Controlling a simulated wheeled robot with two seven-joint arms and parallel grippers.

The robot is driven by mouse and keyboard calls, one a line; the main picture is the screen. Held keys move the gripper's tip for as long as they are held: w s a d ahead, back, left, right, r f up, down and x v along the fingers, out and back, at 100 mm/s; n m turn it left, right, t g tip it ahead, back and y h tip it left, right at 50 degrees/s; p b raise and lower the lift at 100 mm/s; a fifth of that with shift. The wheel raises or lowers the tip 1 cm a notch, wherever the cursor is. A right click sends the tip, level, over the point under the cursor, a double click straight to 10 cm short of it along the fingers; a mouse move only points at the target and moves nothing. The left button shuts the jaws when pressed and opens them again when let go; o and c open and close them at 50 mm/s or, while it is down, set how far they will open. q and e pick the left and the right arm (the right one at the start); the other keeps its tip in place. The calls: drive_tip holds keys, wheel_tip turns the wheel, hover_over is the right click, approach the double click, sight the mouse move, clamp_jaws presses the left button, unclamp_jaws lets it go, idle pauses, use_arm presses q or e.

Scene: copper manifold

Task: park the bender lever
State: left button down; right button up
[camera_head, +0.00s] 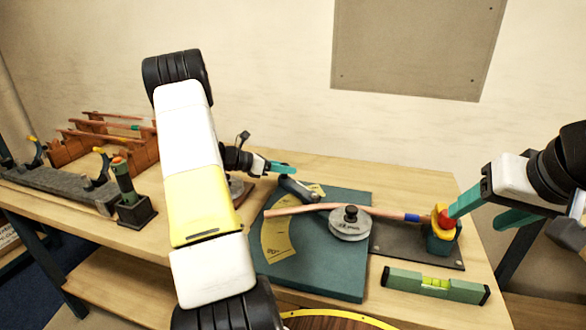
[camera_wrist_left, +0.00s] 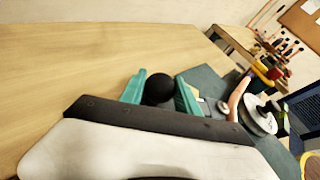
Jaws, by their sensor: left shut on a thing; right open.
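The bender's teal base plate (camera_head: 330,275) lies on the bench with a grey round former (camera_head: 348,230) and a yellow angle scale (camera_head: 278,238). A copper tube (camera_head: 375,211) runs across it to a yellow and teal clamp (camera_head: 441,240) with a red knob (camera_head: 446,218). In the left wrist view, that gripper is shut on the lever's black ball knob (camera_wrist_left: 158,89). My right gripper (camera_head: 480,212) is open, one fingertip close beside the red knob; contact is unclear.
A green spirit level (camera_head: 437,285) lies at the front right of the bench. At the left stand a wooden rack (camera_head: 80,145), a grey rail fixture (camera_head: 60,190) and a green-handled tool (camera_head: 125,185). Bare bench top (camera_wrist_left: 70,75) is free behind the lever.

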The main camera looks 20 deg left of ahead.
use_arm(q)
drive_tip(key=w+d+m, duration=0.1)
drive_tip(key=w+d+g+h, duration=0.1)
drive_tip(key=w, duration=0.1)
drive_tip(key=w+d+m+g, duration=0.1)
drive_tip(key=w+d, duration=0.1)
drive_tip(key=shift+w+m+h, duration=0.2)
drive_tip(key=shift+m+h, duration=0.1)
drive_tip(key=shift+h, duration=0.1)
drive_tip(key=shift+w+d+g, duration=0.3)
drive_tip(key=shift+d+g, duration=0.1)
drive_tip(key=shift+r+m, duration=0.1)
drive_tip(key=shift+m, duration=0.2)
drive_tip(key=c, duration=0.9)
unclamp_jaws()
drive_tip(key=shift+w+d, duration=0.1)
drive_tip(key=shift+d, duration=0.05)
drive_tip(key=shift+v, duration=3.9)
